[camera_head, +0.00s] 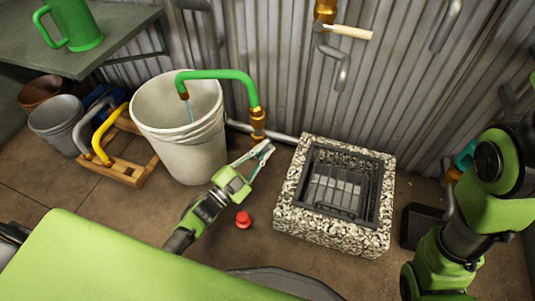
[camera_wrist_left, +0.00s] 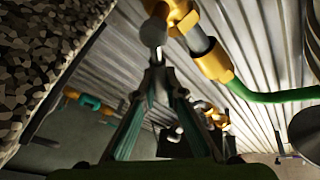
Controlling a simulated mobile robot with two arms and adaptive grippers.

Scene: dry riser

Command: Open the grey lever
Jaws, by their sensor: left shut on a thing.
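My left gripper (camera_head: 266,148) reaches up beside the brass fitting (camera_head: 258,118) at the lower end of the green pipe (camera_head: 222,75). In the left wrist view its fingers (camera_wrist_left: 156,72) come together on the rounded grey end of the grey lever (camera_wrist_left: 153,36). This lever runs up to a brass valve body (camera_wrist_left: 182,14). In the head view the lever is mostly hidden by the fingers. My right arm shows at the right edge, but its gripper is out of view.
The green pipe bends over a white bucket (camera_head: 180,150), with a thin bluish streak below its spout. A stone-sided drain box (camera_head: 335,238) stands right of my left gripper. A red knob (camera_head: 243,219) is on the floor. The corrugated wall (camera_head: 410,90) is close behind.

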